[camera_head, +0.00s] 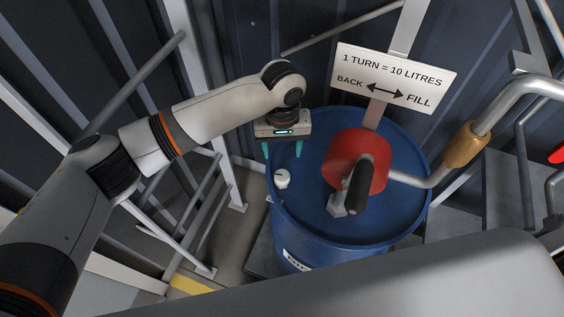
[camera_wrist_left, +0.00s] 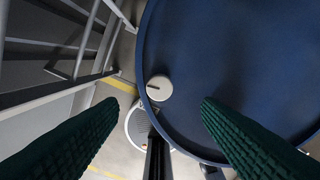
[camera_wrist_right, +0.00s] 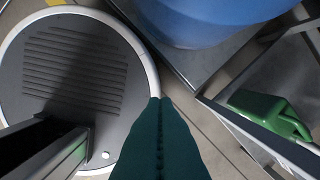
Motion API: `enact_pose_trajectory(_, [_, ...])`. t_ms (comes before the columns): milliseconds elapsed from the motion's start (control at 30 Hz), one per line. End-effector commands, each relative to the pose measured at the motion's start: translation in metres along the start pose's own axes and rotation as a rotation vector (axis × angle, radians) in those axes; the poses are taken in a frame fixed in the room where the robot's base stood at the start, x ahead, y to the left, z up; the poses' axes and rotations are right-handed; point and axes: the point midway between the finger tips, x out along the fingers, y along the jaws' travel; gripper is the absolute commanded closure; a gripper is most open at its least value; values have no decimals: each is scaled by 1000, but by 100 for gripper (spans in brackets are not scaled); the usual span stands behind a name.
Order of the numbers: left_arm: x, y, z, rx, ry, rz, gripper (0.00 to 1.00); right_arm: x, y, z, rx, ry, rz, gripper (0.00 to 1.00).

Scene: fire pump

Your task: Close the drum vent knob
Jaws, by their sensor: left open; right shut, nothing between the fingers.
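The drum vent knob (camera_head: 282,179) is a small white round cap near the left rim of the blue drum (camera_head: 300,215). In the left wrist view the knob (camera_wrist_left: 159,88) shows a dark slot line on its top, beside the drum's edge. My left gripper (camera_head: 283,152) is open above the drum, behind the knob and apart from it; its green fingers (camera_wrist_left: 168,108) stand wide on either side of the knob's place in the wrist view. My right gripper (camera_wrist_right: 160,105) is shut and empty, low beside the drum, and is not seen in the head view.
A red pump (camera_head: 358,160) with a dark crank handle stands on the drum, right of the knob. A metal pipe with a brass fitting (camera_head: 465,145) runs right. A white sign (camera_head: 393,78) stands behind.

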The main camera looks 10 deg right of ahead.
Motion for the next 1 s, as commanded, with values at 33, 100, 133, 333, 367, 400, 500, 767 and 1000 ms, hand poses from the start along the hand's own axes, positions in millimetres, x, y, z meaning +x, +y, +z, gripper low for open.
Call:
enact_pose_trajectory(33, [7, 1, -1, -1, 4, 3, 41, -5, 1, -3, 0, 5, 1, 100])
enact_pose_trajectory(100, [20, 1, 0, -1, 3, 3, 41, -9, 2, -8, 0, 13, 3, 100])
enact_pose_trajectory(133, [27, 1, -1, -1, 3, 4, 41, -10, 3, -11, 0, 16, 4, 100])
enact_pose_trajectory(333, [67, 0, 0, -1, 2, 3, 41, -19, 8, -19, 2, 31, 10, 100])
enact_pose_trajectory(367, [72, 1, 0, -1, 2, 4, 41, -20, 8, -19, 2, 30, 10, 100])
enact_pose_trajectory(400, [78, 1, 0, -1, 1, 3, 41, -21, 8, -17, 2, 28, 11, 100])
enact_pose_trajectory(500, [91, 1, 0, -1, 1, 2, 41, -21, 8, -10, 2, 19, 10, 100])
enact_pose_trajectory(767, [104, 0, 0, 0, 0, 0, 41, -22, 6, -2, 2, 7, 8, 100])
enact_pose_trajectory(1000, [104, 1, 0, 0, -1, 0, 49, -22, 6, -4, 2, 9, 8, 100])
